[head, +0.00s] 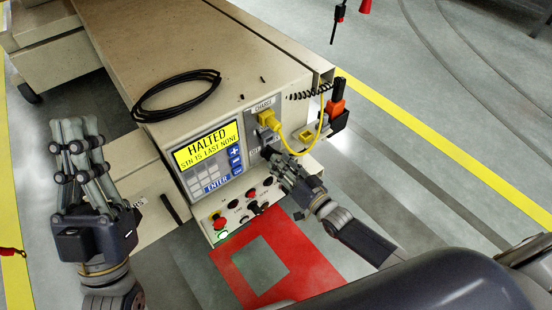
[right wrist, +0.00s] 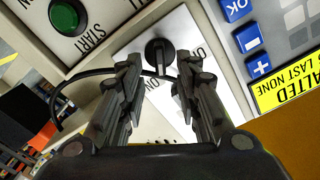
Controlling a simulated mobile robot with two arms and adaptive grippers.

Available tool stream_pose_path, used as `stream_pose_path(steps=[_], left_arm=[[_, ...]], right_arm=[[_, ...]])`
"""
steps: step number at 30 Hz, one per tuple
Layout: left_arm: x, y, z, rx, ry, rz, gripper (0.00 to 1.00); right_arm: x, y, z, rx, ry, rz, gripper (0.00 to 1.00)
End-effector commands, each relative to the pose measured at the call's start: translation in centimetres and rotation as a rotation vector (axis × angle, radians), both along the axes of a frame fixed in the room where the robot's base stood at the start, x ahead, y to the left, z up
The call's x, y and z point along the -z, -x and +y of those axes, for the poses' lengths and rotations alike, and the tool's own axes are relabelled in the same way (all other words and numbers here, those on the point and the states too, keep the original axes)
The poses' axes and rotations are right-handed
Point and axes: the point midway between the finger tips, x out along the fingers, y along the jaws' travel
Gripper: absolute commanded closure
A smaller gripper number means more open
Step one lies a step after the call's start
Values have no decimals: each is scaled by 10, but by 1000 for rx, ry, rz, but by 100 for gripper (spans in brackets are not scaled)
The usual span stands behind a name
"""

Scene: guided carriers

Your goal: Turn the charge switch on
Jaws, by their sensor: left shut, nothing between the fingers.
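The charge switch (right wrist: 159,57) is a black rotary knob on a pale plate in the right wrist view. Its raised handle stands roughly upright in that picture, with an ON label just below it and a partly hidden label to its right. My right gripper (right wrist: 157,75) is open, its fingers on either side of the knob. I cannot tell whether they touch it. My left gripper (head: 76,128) is shut and empty, left of the carrier.
The display (head: 208,146) reads HALTED. A yellow plug (head: 268,119) with its cable sits above the switch. A red stop button (head: 218,218) and a green START button (right wrist: 68,16) are nearby. A black cable coil (head: 178,95) lies on the carrier top (head: 200,45).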

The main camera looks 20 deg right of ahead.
Motion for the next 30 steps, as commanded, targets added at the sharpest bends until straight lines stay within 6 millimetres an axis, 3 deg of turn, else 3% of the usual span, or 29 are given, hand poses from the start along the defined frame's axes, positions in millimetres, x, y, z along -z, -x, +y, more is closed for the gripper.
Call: stream_pose_path(steps=[6,13,18,30], left_arm=[[0,0,0,0,0,-1,100],[0,0,0,0,0,-1,100],[0,0,0,0,0,-1,100],[0,0,0,0,0,-1,100]], right_arm=[[1,42,-15,-1,1,3,69],[1,72,-26,0,0,2,69],[0,81,-30,0,0,2,69],[0,82,-30,-1,0,1,69]])
